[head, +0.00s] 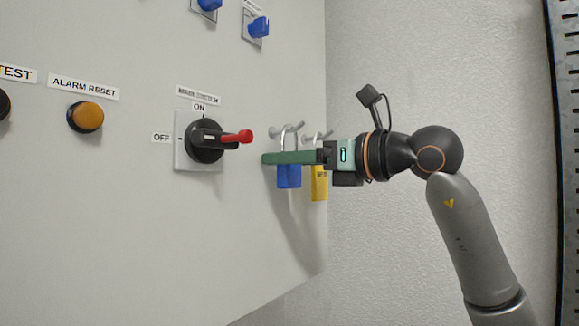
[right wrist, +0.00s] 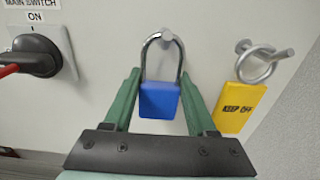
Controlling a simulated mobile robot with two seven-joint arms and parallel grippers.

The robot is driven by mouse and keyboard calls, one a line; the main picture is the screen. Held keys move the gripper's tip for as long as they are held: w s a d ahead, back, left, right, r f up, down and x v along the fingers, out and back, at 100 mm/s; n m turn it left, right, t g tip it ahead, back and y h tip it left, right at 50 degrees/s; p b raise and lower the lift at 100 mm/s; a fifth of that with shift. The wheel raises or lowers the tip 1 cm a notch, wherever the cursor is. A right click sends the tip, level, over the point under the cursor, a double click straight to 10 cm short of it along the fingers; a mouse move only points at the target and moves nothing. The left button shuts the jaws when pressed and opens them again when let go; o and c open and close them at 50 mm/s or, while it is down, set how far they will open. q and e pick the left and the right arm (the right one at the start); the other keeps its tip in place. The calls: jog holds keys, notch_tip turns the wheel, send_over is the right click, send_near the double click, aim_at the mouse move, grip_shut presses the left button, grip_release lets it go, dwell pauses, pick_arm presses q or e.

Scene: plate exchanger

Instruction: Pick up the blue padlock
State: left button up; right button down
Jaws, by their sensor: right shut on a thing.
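The blue padlock (head: 289,178) has a blue body and a grey metal shackle. It also shows in the right wrist view (right wrist: 159,101), upright, with its shackle looped around a peg (right wrist: 167,36) on the panel. My right gripper (head: 268,158) comes in from the right with its green fingers level. In the right wrist view the fingers (right wrist: 160,76) lie on either side of the padlock body, and the gripper is shut on it. In the head view the fingers hide the top of the body. My left gripper is not in view.
A yellow tag or padlock (right wrist: 240,107) with dark lettering hangs from a second peg (right wrist: 262,58), right of the blue one. The panel (head: 100,230) is bare below.

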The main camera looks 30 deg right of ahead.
aim_at(272, 139)
jog(key=shift+r, duration=0.1)
jog(key=shift+r, duration=0.55)
notch_tip(272, 139, up, 2)
jog(key=shift+r+p, duration=0.1)
jog(key=shift+p, duration=0.3)
pick_arm(q)
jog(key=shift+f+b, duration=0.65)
jog(key=shift+b, duration=0.4)
pick_arm(e)
jog(key=v, duration=1.8)
